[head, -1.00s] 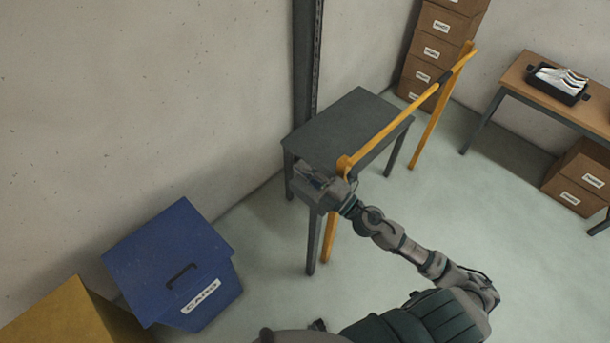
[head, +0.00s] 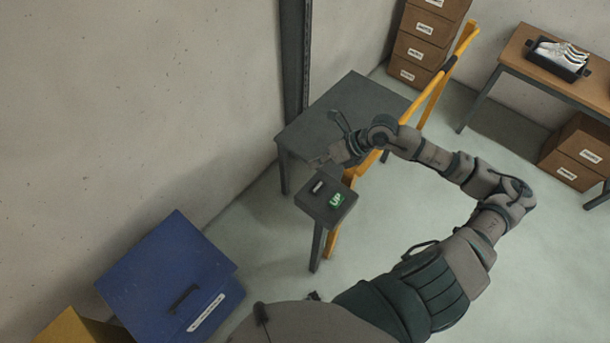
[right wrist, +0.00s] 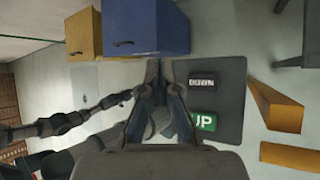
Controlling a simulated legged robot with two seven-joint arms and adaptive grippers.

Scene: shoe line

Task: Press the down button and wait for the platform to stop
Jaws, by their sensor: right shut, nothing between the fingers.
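The button box (head: 343,212) stands on a post in front of the grey platform (head: 335,100). It carries a dark DOWN button (head: 317,187) and a green UP button (head: 337,200). In the right wrist view the DOWN button (right wrist: 202,84) lies just right of the fingers, with the UP button (right wrist: 203,122) below it. My right gripper (head: 319,162) is shut and empty, beside the box on its platform side. It does not cover either button in the head view. My left arm shows in the right wrist view; its gripper (right wrist: 126,96) is too small to read.
A yellow rail (head: 437,85) runs along the platform, close to my right arm. A blue box (head: 165,265) and a yellow box (head: 75,328) stand at lower left. A table (head: 520,55) with shoes in a tray (head: 557,62) and stacked cartons (head: 425,50) are at the back right.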

